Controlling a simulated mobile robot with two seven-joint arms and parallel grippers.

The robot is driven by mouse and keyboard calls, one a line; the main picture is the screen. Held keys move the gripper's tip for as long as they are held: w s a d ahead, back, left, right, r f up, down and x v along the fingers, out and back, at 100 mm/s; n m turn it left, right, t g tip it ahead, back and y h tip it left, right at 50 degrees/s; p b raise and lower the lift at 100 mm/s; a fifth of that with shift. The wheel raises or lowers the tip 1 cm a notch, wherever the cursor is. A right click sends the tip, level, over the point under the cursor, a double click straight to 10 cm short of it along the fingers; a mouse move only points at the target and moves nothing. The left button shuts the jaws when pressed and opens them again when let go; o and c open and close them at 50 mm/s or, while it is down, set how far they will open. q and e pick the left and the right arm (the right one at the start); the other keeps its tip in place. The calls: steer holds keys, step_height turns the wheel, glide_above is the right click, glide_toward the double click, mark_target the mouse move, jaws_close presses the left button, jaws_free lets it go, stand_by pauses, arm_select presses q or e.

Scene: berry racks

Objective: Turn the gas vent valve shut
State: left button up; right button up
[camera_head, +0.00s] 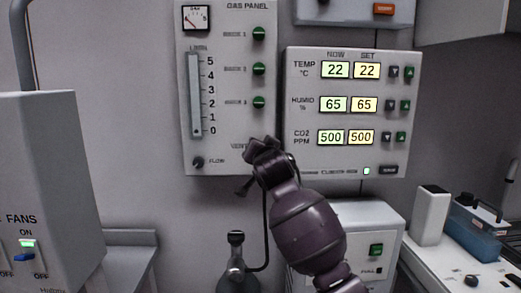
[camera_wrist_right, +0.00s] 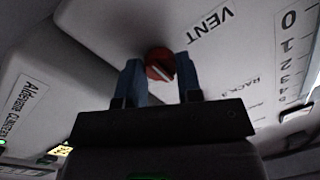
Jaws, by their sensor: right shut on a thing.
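The gas panel (camera_head: 222,88) is a light wall panel with a "VENT" label at its lower right. The vent valve is a round red knob (camera_wrist_right: 159,64) with a pale bar across it, beside the "VENT" lettering in the right wrist view. My right gripper (camera_head: 264,146) reaches up to the panel's lower right corner and hides the knob in the head view. In the wrist view the blue fingers of my right gripper (camera_wrist_right: 160,72) stand on both sides of the knob, shut on it. My left gripper is not in view.
A control panel (camera_head: 346,165) with lit readouts sits close to the right of my gripper. The panel also has a flow knob (camera_head: 198,162) and green rack knobs. A fan box (camera_head: 50,170) is at the left, and a bench (camera_head: 455,262) at the right.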

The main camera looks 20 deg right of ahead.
arm_select(q)
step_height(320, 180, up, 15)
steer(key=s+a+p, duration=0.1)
steer(key=p, duration=1.6)
steer(key=shift+p, duration=0.35)
arm_select(e)
steer(key=n, duration=0.5)
steer(key=n+g+h, duration=0.1)
steer(key=n, duration=1)
steer(key=shift+a+r+g+h, duration=0.1)
steer(key=shift+a+g+h, duration=0.05)
steer(key=shift+g+h, duration=0.25)
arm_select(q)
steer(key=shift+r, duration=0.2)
arm_select(e)
steer(key=shift+n, duration=0.4)
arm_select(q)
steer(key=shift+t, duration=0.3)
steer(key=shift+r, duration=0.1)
arm_select(e)
steer(key=o, duration=0.9)
steer(key=shift+o, duration=0.2)
